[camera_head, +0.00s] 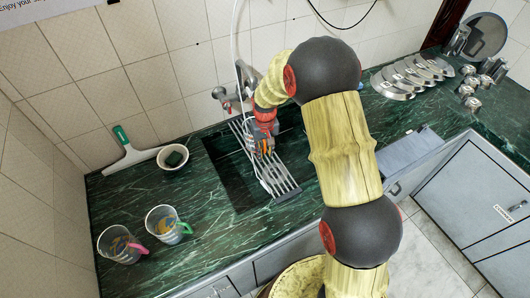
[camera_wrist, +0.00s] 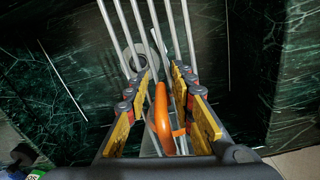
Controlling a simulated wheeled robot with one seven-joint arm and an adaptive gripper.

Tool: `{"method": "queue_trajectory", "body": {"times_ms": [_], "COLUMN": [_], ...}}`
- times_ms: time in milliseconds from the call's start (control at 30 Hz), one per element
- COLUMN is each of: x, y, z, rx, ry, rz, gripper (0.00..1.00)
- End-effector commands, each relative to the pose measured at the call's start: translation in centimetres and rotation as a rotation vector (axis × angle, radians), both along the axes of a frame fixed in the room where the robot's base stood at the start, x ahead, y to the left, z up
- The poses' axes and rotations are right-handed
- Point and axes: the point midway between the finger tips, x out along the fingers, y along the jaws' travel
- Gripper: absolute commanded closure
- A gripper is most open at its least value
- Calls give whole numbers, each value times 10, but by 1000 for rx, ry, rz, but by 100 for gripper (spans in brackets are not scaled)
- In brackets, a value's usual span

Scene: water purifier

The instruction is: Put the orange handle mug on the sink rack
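The sink rack (camera_head: 279,181) is a set of pale parallel bars lying across the sink; its bars also show in the wrist view (camera_wrist: 190,25). My gripper (camera_head: 264,150) is low over the rack. In the wrist view, the orange handle of the mug (camera_wrist: 162,115) stands between the two fingers of my gripper (camera_wrist: 160,82). Gaps show on both sides of the handle, so the fingers look open around it. The mug's body is hard to make out; whether it rests on the rack cannot be told.
A pink-handled mug (camera_head: 119,246) and a green-handled mug (camera_head: 163,226) stand on the left counter. A small bowl (camera_head: 173,158) and a squeegee (camera_head: 128,152) lie behind. The faucet (camera_head: 222,94) is close behind my gripper. Several metal lids (camera_head: 395,88) lie on the right.

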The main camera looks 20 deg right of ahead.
Motion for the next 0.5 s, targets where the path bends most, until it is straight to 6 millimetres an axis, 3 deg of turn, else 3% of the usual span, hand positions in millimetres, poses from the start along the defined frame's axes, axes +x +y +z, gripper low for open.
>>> {"method": "queue_trajectory", "body": {"times_ms": [500], "x": [1], "y": [0], "z": [97], "rx": [0], "ry": [-4], "rz": [0], "gripper": [76]}}
